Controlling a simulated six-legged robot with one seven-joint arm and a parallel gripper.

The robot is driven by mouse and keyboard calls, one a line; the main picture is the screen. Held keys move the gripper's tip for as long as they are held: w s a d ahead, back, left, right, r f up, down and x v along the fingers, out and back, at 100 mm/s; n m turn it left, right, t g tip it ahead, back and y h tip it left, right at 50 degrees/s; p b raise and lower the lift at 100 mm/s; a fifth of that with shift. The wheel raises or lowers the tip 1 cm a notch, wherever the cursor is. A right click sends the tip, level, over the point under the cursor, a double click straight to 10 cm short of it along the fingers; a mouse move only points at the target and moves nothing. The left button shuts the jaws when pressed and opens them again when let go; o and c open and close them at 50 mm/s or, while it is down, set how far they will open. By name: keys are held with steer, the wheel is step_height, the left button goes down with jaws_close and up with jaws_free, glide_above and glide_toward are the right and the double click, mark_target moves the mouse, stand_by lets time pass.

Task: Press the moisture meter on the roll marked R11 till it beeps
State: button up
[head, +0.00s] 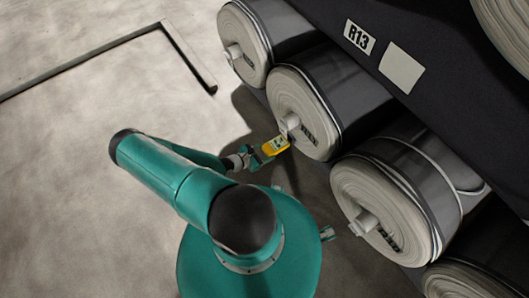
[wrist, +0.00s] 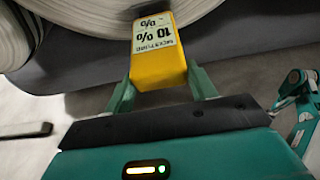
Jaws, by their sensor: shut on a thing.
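The yellow moisture meter (head: 275,147) is in my gripper (head: 262,153), whose jaws are shut on it. In the wrist view, the meter (wrist: 158,68) sits between the two green fingers (wrist: 162,88), its pale display face showing dark print with percent signs. Its far end reaches the pale end of a roll at the top of that view; I cannot tell whether it touches. In the head view, the meter is beside the end of the middle roll (head: 298,106), close to its pale core stub. That roll's dark mark (head: 309,136) looks like R11 but is too small to read surely.
A lower roll (head: 378,205) with a similar small mark lies to the right, and another roll (head: 243,45) lies behind. A large dark wrapped roll above carries an R13 label (head: 359,37) and a blank pale label (head: 401,67). Open floor (head: 80,130) lies left, with a grey rail (head: 90,58).

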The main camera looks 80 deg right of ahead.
stand_by(0.4)
steer(key=w+a, duration=0.4)
steer(key=a, duration=0.1)
steer(key=shift+w, duration=0.25)
stand_by(0.4)
steer(key=shift+a, duration=0.1)
stand_by(0.4)
